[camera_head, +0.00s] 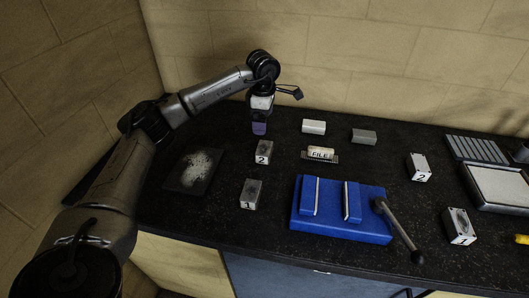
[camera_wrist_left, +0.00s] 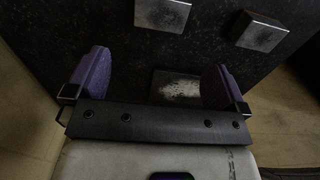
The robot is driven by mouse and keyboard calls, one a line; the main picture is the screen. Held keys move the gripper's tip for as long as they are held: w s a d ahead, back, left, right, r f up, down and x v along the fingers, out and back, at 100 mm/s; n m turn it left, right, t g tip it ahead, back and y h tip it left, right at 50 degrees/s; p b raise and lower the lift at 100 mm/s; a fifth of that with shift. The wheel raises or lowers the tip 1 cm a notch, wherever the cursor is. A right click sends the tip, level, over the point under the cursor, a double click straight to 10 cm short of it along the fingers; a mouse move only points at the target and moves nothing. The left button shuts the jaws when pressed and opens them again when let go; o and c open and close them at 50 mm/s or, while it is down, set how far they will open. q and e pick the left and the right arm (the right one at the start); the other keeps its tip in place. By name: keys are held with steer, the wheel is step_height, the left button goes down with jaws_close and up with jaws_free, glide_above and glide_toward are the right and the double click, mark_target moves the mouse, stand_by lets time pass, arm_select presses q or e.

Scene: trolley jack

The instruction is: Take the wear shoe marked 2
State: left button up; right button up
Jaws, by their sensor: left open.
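A light grey block with a dark worn face and a black 2 (camera_head: 263,152) stands on the black worktop at left centre. My left gripper (camera_head: 259,128) points down just behind it, with purple fingers, and appears apart from it. In the left wrist view its fingers (camera_wrist_left: 157,78) are wide apart and nothing is gripped. A speckled grey rectangle (camera_wrist_left: 175,87) shows between and beyond them; I cannot tell which thing it is. A similar block marked 1 (camera_head: 251,194) stands in front of the 2. Another numbered block (camera_head: 419,168), its digit perhaps 2, stands at right. My right gripper is not in view.
A blue fixture (camera_head: 340,228) with a lever (camera_head: 402,232) stands at front centre. Behind it are a FILE item (camera_head: 321,154) and two grey blocks, one light (camera_head: 314,127) and one darker (camera_head: 364,136). A powdered dark pad (camera_head: 178,180) lies at left. Trays (camera_head: 480,149) stand at right.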

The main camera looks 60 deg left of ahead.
arm_select(q)
steer(key=b, duration=0.1)
glide_above(264, 148)
steer(key=f, duration=0.7)
steer(key=shift+a+f, duration=0.15)
steer(key=shift+a, duration=0.05)
steer(key=shift+d+f+b, duration=0.1)
steer(key=shift+f+b, duration=0.55)
steer(key=shift+f, duration=1.95)
steer(key=shift+w, duration=0.1)
steer(key=shift+c, duration=0.4)
steer(key=c, duration=1.5)
steer(key=shift+r, duration=0.2)
steer(key=shift+c, duration=0.2)
